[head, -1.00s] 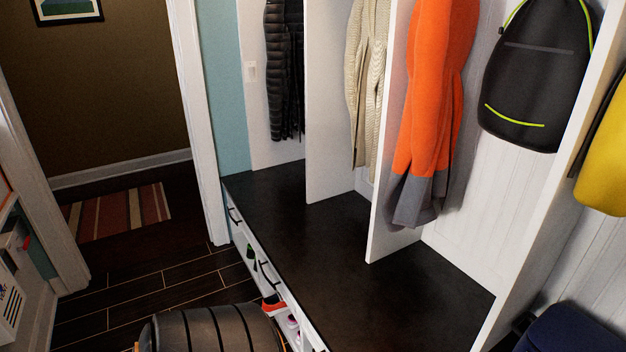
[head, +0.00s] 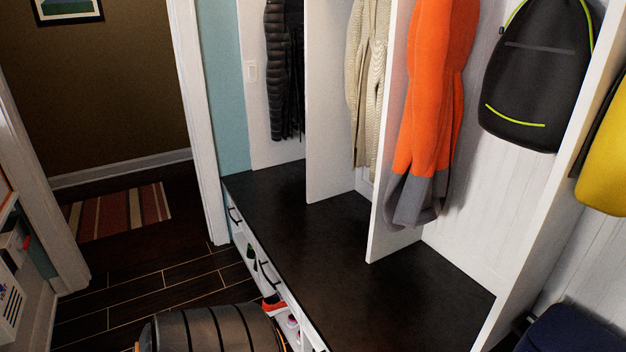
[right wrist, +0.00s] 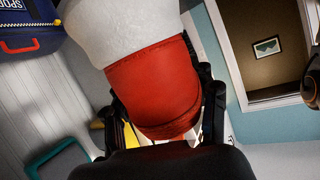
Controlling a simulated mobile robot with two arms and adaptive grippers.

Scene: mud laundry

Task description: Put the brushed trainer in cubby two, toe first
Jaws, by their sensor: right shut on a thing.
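In the right wrist view a red and white trainer (right wrist: 150,85) fills the middle, close to the camera. My right gripper (right wrist: 166,112) is shut on it, with a dark finger along each side of the red part. I cannot tell which way its toe points. Neither gripper shows in the head view. Low openings in the bench front (head: 260,275) hold shoes, seen at a steep angle. A red-orange shoe with a pale sole (head: 274,306) and a pink and white shoe (head: 293,322) show there. No cubby numbers are readable.
The dark bench top (head: 310,235) is clear, with white dividers (head: 385,150) and hanging coats above. A dark ribbed shape (head: 210,332) covers the floor at the bottom. A striped mat (head: 118,212) lies at left. A blue bag (right wrist: 30,25) shows in the wrist view.

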